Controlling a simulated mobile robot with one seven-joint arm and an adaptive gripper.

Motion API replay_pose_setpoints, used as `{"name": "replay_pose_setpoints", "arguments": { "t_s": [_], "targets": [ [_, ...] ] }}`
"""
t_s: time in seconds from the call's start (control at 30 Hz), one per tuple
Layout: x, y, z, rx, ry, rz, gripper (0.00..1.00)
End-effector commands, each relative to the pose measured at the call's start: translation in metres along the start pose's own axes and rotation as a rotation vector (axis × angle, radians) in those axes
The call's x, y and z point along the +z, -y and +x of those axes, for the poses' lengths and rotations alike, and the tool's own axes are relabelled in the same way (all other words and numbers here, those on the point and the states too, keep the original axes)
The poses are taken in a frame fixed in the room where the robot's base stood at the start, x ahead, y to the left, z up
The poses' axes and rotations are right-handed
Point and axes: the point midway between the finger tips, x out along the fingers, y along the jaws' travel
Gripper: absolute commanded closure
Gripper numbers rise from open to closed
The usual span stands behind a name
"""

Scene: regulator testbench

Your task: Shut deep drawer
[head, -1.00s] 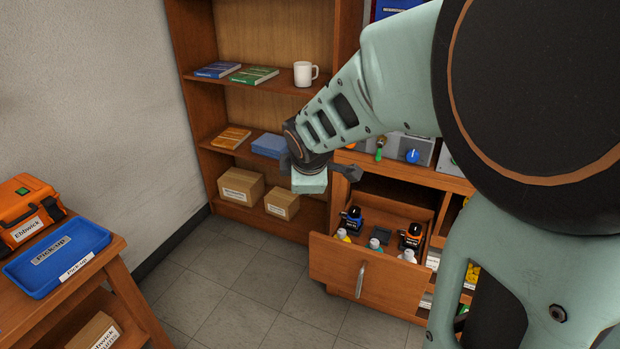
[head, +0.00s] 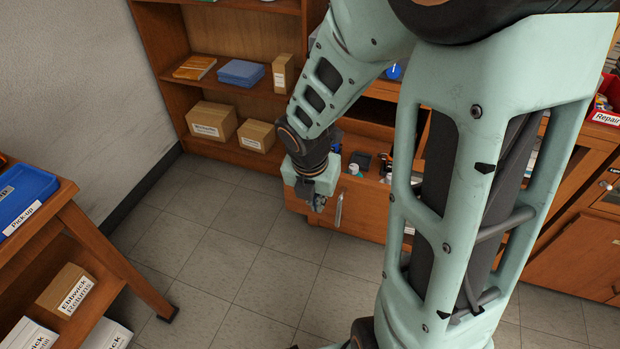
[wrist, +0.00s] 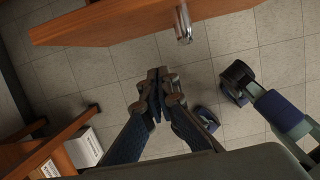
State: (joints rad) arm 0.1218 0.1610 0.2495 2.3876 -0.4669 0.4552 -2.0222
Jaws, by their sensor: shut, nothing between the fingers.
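The deep drawer (head: 362,213) is pulled out of the wooden cabinet, with a metal upright handle (head: 339,210) on its front. Small bottles and a dark item show inside it, but my arm hides much of the drawer. In the wrist view the drawer front's edge (wrist: 110,24) and the handle (wrist: 183,24) show at the top. My gripper (head: 318,203) is shut and empty, in front of the drawer face and a little left of the handle. In the wrist view my closed fingertips (wrist: 158,78) are below the handle in the picture and apart from it.
A shelf unit with boxes (head: 212,121) stands behind to the left. A wooden table (head: 85,232) with a blue tray (head: 22,196) is at the left. Open tiled floor (head: 225,260) lies between. A red bin (head: 607,105) stands at the far right.

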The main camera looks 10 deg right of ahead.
Motion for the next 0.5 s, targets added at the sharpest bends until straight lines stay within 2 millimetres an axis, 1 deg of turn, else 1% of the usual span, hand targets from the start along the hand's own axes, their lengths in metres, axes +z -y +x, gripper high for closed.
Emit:
{"name": "replay_pose_setpoints", "arguments": {
  "t_s": [0.03,0.3,0.33,0.4,0.5],
  "targets": [
    [-0.002,0.0,0.017,-0.001,-0.002,-0.001,1.0],
    [-0.002,-0.001,0.07,-0.001,-0.002,0.0,1.0],
    [-0.002,-0.001,0.074,0.0,-0.001,0.0,1.0],
    [0.013,0.0,0.071,0.001,0.001,0.007,1.0],
    [0.026,0.0,0.074,0.001,0.001,0.005,1.0]
  ]
}}
